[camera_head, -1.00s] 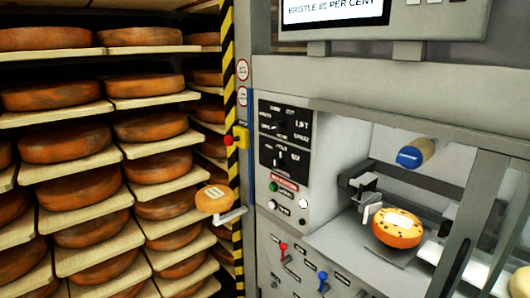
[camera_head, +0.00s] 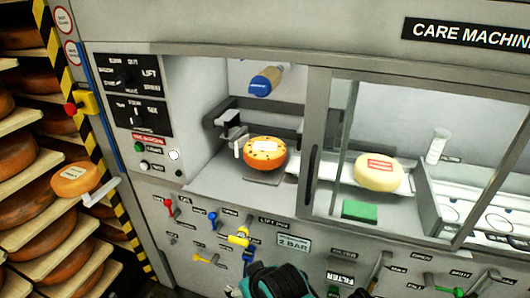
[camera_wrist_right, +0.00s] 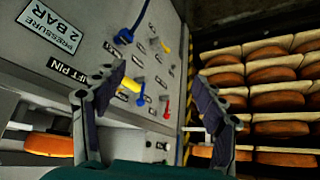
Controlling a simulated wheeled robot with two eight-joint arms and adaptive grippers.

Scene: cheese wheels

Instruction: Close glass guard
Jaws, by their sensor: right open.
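The glass guard (camera_head: 318,150) is a grey-framed clear pane on the care machine's front. It covers the right part of the chamber; the left part, with the orange cheese wheel (camera_head: 265,153), is uncovered. A dark upright handle slot (camera_head: 311,176) shows at the frame's left edge. My right gripper (camera_wrist_right: 155,92) is open and empty in the right wrist view, its two dark fingers spread before the lever panel. In the head view, part of my teal right arm shows at the bottom, below the guard; its fingertips are not clear there. My left gripper is not in view.
Levers stick out of the panel, including a yellow one (camera_head: 240,236) and a red one (camera_head: 168,206). Behind the glass are a pale cheese (camera_head: 380,174) and a green block (camera_head: 360,211).

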